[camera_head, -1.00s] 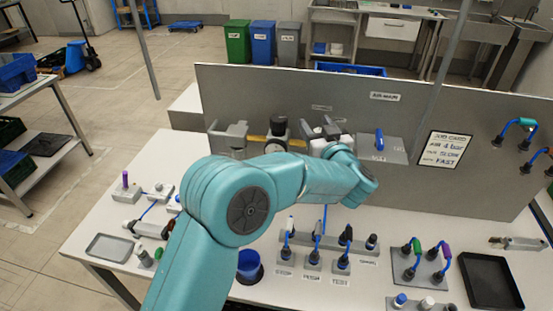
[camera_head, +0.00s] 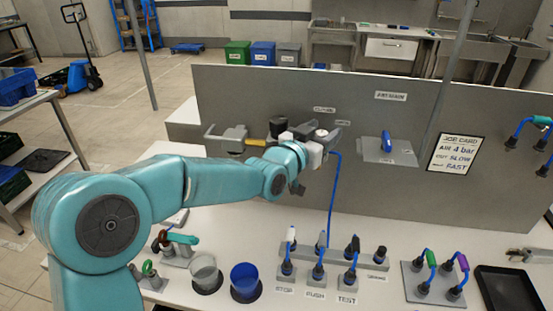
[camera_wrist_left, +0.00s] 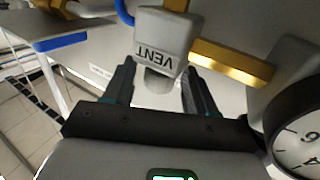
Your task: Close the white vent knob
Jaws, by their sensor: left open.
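The vent fitting is a pale block marked VENT (camera_wrist_left: 168,45), upside down in the left wrist view. A short pale round stub (camera_wrist_left: 159,82) sticks out of it; I cannot tell whether this is the white knob itself. My left gripper (camera_wrist_left: 160,92) is open, with one dark finger on each side of the stub. I cannot tell whether either finger touches it. My right gripper is not in view.
A brass pipe (camera_wrist_left: 232,66) and a round gauge (camera_wrist_left: 298,130) sit close beside the left gripper. A blue hose (camera_head: 334,195) hangs below the fitting. Blue (camera_head: 245,280) and grey cups stand on the table.

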